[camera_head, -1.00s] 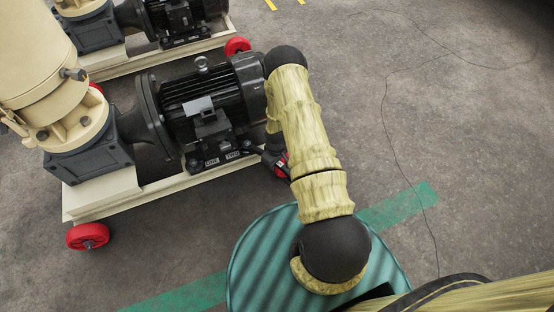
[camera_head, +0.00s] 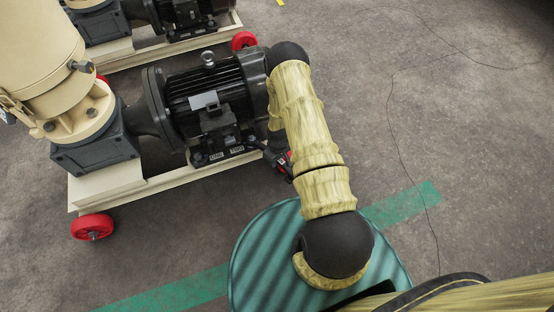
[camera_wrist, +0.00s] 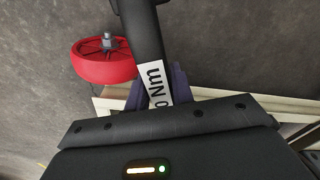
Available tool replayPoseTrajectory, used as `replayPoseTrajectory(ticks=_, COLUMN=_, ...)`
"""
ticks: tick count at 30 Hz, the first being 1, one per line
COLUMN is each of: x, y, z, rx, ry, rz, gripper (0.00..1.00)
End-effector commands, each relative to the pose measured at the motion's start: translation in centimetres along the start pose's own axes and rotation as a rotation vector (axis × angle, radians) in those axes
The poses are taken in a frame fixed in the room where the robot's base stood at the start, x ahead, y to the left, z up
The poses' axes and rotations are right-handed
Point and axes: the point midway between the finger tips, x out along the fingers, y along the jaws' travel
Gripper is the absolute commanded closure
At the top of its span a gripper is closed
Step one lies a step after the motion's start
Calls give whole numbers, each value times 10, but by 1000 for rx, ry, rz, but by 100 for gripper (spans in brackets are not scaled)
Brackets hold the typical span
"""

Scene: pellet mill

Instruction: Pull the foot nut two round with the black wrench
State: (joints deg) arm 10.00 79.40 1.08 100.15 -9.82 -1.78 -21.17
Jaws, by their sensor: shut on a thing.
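The black wrench (camera_wrist: 146,45), with a white label ending in "Nm", runs up from between my gripper's (camera_wrist: 156,92) dark blue fingers in the wrist view. My gripper is shut on it; its far end leaves the top of that view. In the head view the black motor (camera_head: 205,105) has foot plates marked ONE (camera_head: 216,157) and TWO (camera_head: 237,150). A dark bar, apparently the wrench, reaches from beside the TWO plate towards my gripper (camera_head: 281,163), which my arm partly hides. Foot nut two is too small and dark to make out, so its fit in the wrench cannot be told.
The motor and cream mill (camera_head: 45,45) stand on a cream base (camera_head: 105,190) with red wheels (camera_head: 92,227); one red wheel (camera_wrist: 103,62) is close to the wrench. A second machine (camera_head: 180,15) stands behind. Floor to the right is clear, apart from a thin dark line.

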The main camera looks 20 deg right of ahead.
Motion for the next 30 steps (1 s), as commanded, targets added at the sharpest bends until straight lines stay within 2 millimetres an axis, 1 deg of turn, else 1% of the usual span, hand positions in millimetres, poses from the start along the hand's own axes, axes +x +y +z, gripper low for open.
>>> replayPoseTrajectory(ticks=1, x=-1, y=0, z=-4, rx=-11, ry=7, rz=-1, gripper=100)
replayPoseTrajectory(ticks=15, x=-1, y=2, z=-4, rx=-25, ry=9, rz=0, gripper=100)
replayPoseTrajectory(ticks=30, x=-1, y=10, z=-5, rx=-65, ry=10, rz=-1, gripper=100)
